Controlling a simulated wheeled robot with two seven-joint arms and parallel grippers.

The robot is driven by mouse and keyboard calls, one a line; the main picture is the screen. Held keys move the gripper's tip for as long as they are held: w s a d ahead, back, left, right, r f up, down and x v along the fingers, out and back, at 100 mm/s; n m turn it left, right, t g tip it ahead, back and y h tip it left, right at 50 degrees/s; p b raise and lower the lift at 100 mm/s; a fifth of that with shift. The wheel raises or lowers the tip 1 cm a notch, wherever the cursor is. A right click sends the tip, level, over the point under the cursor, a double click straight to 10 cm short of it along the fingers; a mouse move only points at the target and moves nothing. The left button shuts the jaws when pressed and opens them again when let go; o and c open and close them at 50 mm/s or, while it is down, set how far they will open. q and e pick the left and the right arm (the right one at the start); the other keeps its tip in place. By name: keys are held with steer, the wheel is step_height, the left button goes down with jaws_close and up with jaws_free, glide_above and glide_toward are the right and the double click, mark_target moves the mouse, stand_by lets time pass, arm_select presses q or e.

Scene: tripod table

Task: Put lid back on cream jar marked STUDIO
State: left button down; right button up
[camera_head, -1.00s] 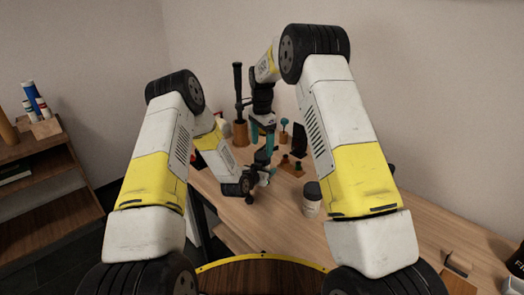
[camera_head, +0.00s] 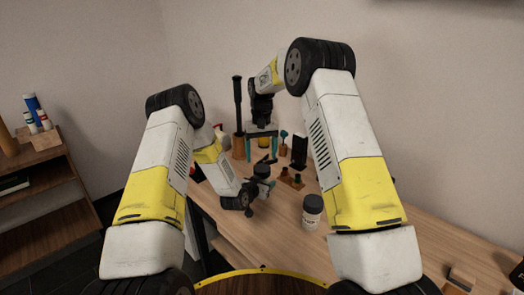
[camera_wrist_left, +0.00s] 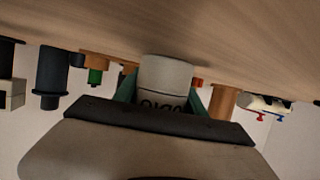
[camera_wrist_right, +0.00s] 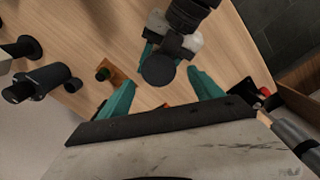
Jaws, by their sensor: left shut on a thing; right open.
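My left gripper (camera_head: 250,190) is shut on a white cream jar (camera_wrist_left: 165,75), upright above the table; its upside-down lettering in the left wrist view reads as the end of STUDIO. A dark round disc (camera_wrist_right: 158,70), which looks like the lid, sits over the held jar in the right wrist view. Its seating on the rim cannot be told. My right gripper (camera_head: 261,148) is open above the jar, its teal fingers apart on either side and clear of the disc. The jar's top is hidden in the left wrist view.
Another jar with a black lid (camera_head: 312,211) stands on the table to the right. The table's right front is mostly clear.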

mark_target(262, 168)
steer(key=n, duration=0.4)
steer(key=shift+r+n, duration=0.15)
steer(key=shift+n, duration=0.25)
steer(key=n, duration=0.6)
steer(key=shift+d+r+n, duration=0.1)
steer(key=shift+r+n, duration=0.1)
steer(key=shift+n, duration=0.2)
steer(key=n, duration=0.6)
steer(key=shift+r+n, duration=0.25)
steer(key=shift+n, duration=0.15)
steer(key=n, duration=0.5)
steer(key=shift+w+r+n, duration=0.1)
steer(key=shift+r+n, duration=0.1)
steer(key=shift+n, duration=0.2)
steer(key=shift+f, duration=4)
